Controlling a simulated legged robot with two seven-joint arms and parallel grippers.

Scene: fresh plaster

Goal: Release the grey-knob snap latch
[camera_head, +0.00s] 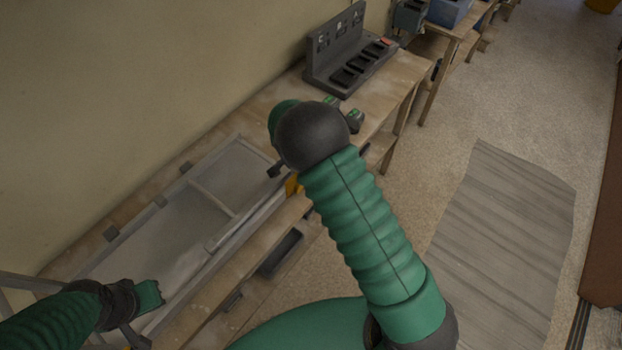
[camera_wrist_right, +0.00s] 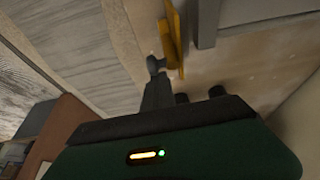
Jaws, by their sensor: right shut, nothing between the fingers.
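The snap latch shows in the right wrist view as a yellow bar (camera_wrist_right: 173,42) with a grey knob (camera_wrist_right: 155,64) on a short stem. In the head view only a bit of yellow (camera_head: 292,186) shows beside my right arm, at the framed case's near edge. My right gripper (camera_wrist_right: 158,88) is shut and empty, its dark fingertips just short of the knob; I cannot tell if they touch. In the head view my right arm hides most of this gripper and the latch. My left gripper (camera_head: 140,312) is at the lower left, over the case's near end; its jaw gap is unclear.
A shallow framed case (camera_head: 165,236) lies on the wooden bench (camera_head: 262,104) along the wall. A dark slotted rack (camera_head: 348,58) stands farther along the bench. A grey plank-patterned mat (camera_head: 505,225) lies on the floor at right, with open floor around it.

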